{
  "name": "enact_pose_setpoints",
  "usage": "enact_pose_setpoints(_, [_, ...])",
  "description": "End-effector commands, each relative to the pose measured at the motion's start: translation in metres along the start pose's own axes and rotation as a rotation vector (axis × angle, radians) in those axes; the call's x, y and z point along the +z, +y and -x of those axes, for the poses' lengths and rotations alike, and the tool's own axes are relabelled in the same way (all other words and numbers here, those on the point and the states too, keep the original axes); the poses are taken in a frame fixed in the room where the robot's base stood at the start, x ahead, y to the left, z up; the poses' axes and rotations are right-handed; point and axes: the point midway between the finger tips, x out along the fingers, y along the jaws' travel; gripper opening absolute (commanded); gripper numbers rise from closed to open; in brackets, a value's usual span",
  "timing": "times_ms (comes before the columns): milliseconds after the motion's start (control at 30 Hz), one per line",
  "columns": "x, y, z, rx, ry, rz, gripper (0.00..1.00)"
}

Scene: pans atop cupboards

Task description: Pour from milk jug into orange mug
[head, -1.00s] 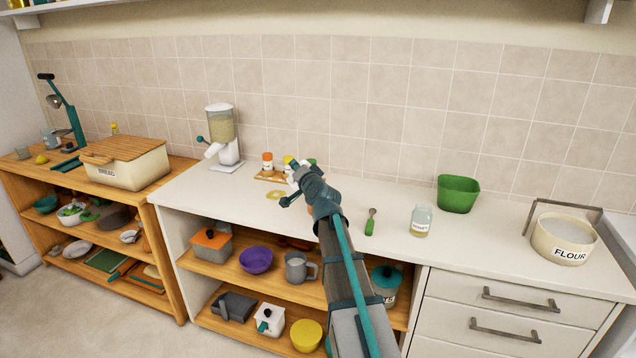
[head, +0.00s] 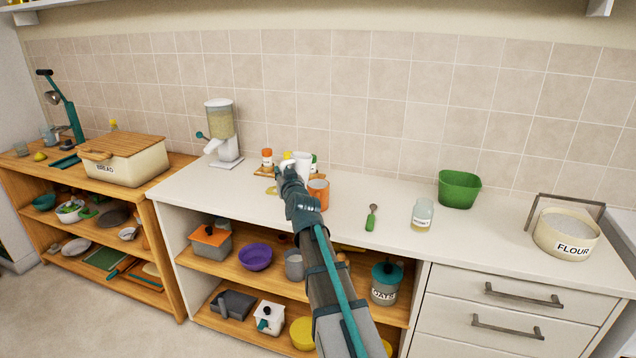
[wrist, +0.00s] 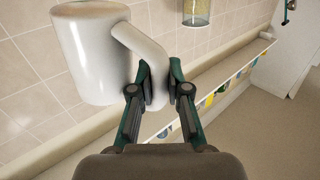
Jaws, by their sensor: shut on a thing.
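The white milk jug (head: 303,160) is at the middle of the counter, just behind and above the orange mug in the head view. My gripper (head: 288,170) is shut on the jug's handle, which shows between both fingers (wrist: 160,88) in the wrist view. The jug's body (wrist: 90,55) is left of the fingers there and looks close to upright. The orange mug (head: 318,193) stands on the counter just right of my gripper, partly behind my arm. The jug's inside and the mug's inside are hidden, and I cannot tell how high the jug is.
A grain dispenser (head: 221,135) stands to the left. A small orange-capped jar (head: 267,158) is near the wall.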

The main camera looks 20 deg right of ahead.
Motion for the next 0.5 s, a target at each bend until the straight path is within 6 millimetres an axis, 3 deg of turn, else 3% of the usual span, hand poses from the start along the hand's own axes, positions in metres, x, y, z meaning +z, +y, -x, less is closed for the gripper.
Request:
enact_pose_setpoints(67, [0.009,-0.009,0.001,0.0,0.011,0.097,0.0])
enact_pose_setpoints(500, [-0.007,-0.008,0.001,0.001,0.012,0.128,0.0])
